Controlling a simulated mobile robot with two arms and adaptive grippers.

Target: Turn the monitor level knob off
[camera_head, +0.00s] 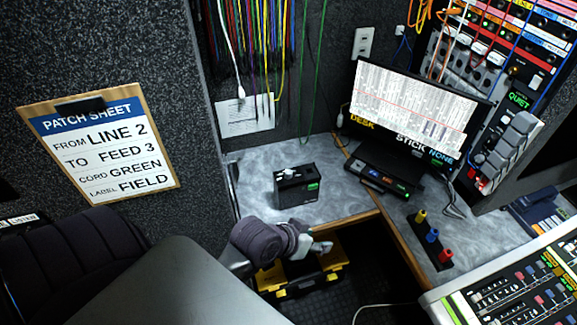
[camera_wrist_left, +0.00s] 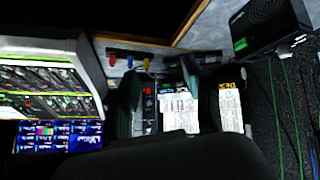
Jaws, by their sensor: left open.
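A small black box (camera_head: 297,187) with a green label stands on the grey counter. A pale round knob (camera_head: 287,173) sits on its top; I cannot read its setting. My left gripper (camera_head: 322,247) is below the box in the head view, in front of the counter edge, apart from box and knob. Its fingers are spread and empty in the left wrist view (camera_wrist_left: 163,85). My right gripper is not in view.
A monitor (camera_head: 415,105) stands behind a black unit with small lights (camera_head: 378,178). Yellow, blue and red pegs (camera_head: 432,236) stand on the right counter. A yellow and black case (camera_head: 300,275) is below my left gripper. A mixing console (camera_head: 515,290) is at lower right.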

